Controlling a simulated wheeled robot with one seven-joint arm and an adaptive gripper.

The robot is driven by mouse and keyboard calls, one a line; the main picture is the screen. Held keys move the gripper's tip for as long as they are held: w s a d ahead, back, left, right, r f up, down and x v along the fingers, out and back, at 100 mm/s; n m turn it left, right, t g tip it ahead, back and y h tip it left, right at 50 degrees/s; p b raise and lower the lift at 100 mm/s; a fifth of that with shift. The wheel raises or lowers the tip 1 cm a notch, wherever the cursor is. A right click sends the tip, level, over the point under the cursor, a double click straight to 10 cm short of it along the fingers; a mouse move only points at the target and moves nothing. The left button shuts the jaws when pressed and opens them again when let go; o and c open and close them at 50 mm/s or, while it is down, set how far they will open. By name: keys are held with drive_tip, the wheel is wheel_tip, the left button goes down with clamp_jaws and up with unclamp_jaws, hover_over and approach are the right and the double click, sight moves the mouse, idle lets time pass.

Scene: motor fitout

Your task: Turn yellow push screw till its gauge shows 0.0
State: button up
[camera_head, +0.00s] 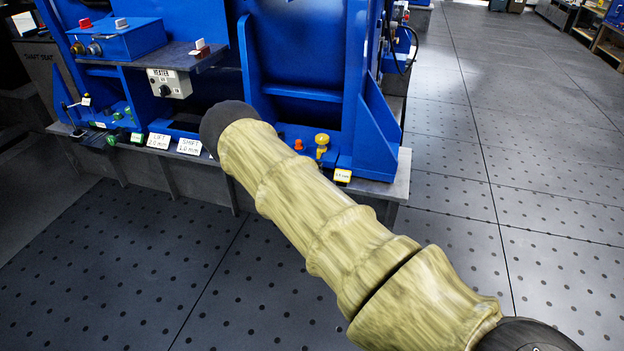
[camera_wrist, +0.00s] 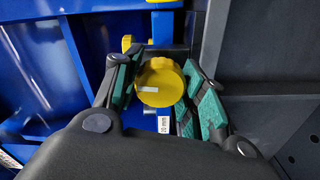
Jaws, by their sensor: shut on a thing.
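In the wrist view a round yellow screw knob (camera_wrist: 160,82) with a pale mark on its face sits between the green-padded fingers of my gripper (camera_wrist: 160,95). The fingers are shut on the knob from both sides. In the head view a yellow screw (camera_head: 321,142) stands on the blue machine's base, with a small yellow-edged label (camera_head: 342,175) too small to read surely. My gripper is hidden there behind my arm, so I cannot tell if both knobs are the same.
The blue machine (camera_head: 300,60) fills the upper middle of the head view. An orange knob (camera_head: 298,145) stands beside the yellow screw. White labels for lift (camera_head: 158,141) and shift (camera_head: 189,146) sit left of my arm. Perforated floor (camera_head: 540,180) is clear to the right.

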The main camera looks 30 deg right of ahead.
drive_tip(key=shift+n, duration=0.5)
drive_tip(key=shift+s+f, duration=0.1)
drive_tip(key=o, duration=1)
drive_tip(key=shift+o, duration=0.2)
drive_tip(key=shift+s+a, duration=0.2)
drive_tip(key=shift+a, duration=0.2)
drive_tip(key=v, duration=1.1)
drive_tip(key=shift+s, duration=0.1)
idle(0.4)
